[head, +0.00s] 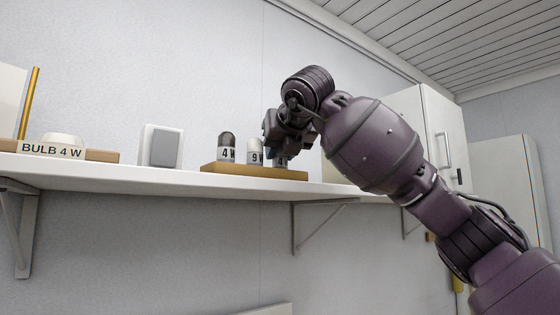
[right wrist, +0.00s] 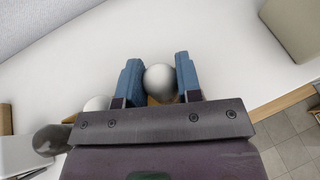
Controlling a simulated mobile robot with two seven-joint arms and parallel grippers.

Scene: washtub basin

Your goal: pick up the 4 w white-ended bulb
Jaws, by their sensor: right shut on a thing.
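The white-ended 4 W bulb (right wrist: 160,80) sits between the two blue fingers of my right gripper (right wrist: 155,78), which is shut on it. In the head view my right gripper (head: 275,138) is at the right end of a wooden block (head: 225,168) on the shelf. It hides most of that bulb; part of its "4" label (head: 282,161) shows below. A white-ended 9 W bulb (head: 255,152) stands just left of it, and a dark-ended 4 W bulb (head: 227,148) stands farther left. Both also show in the right wrist view, white (right wrist: 96,103) and dark (right wrist: 51,139). My left gripper is out of view.
The white shelf (head: 180,182) runs along the wall. A grey switch-like box (head: 163,146) stands left of the block. Farther left is a holder labelled "BULB 4 W" (head: 52,150). A white cabinet (head: 440,125) is behind my right arm.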

